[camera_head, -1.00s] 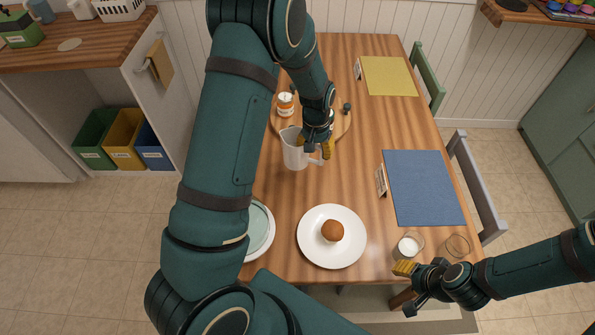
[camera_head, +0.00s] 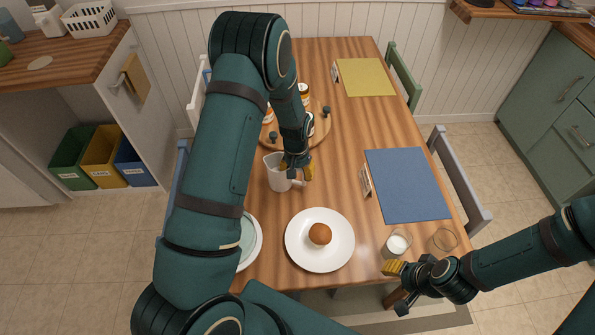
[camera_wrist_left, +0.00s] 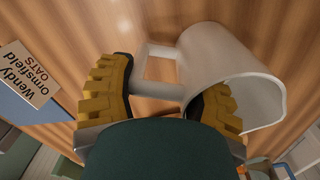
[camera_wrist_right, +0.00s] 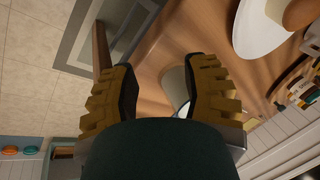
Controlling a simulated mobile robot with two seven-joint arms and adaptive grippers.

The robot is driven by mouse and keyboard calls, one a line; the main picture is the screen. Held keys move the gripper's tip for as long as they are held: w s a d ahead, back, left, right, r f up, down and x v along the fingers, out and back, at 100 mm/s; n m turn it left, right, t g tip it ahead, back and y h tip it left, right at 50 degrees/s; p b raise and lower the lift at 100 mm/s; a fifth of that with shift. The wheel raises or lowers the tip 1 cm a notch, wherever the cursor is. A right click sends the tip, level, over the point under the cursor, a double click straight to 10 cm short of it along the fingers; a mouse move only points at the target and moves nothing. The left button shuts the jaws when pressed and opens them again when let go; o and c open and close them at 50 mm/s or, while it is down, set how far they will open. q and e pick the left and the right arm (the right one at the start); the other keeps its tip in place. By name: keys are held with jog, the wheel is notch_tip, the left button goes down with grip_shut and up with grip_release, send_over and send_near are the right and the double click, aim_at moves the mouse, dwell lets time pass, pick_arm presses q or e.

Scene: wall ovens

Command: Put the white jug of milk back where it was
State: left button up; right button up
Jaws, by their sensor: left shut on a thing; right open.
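The white jug (camera_head: 277,174) stands about upright over the table between the round wooden board and the bun plate. My left gripper (camera_head: 298,170) is shut on its handle, at the jug's right side. In the left wrist view the jug (camera_wrist_left: 240,70) shows its open mouth, and the handle (camera_wrist_left: 158,72) lies between the yellow fingers. I cannot tell whether its base touches the table. My right gripper (camera_head: 396,286) is open and empty by the table's near edge, just in front of a glass of milk (camera_head: 398,245).
The round board (camera_head: 322,128) with jars lies behind the jug, partly hidden by my left arm. A plate (camera_head: 300,255) with a bun is in front. An empty glass (camera_head: 445,239), a blue mat (camera_head: 408,185) and a yellow mat (camera_head: 365,77) lie right. The middle table is clear.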

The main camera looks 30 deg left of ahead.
pick_arm(q)
jog(key=shift+f, duration=0.15)
jog(key=o, duration=1.3)
jog(key=shift+w+r, duration=0.1)
jog(key=shift+r, duration=0.4)
notch_tip(320, 180, up, 11)
jog(key=shift+a+r+p, duration=0.15)
jog(key=shift+p, duration=0.5)
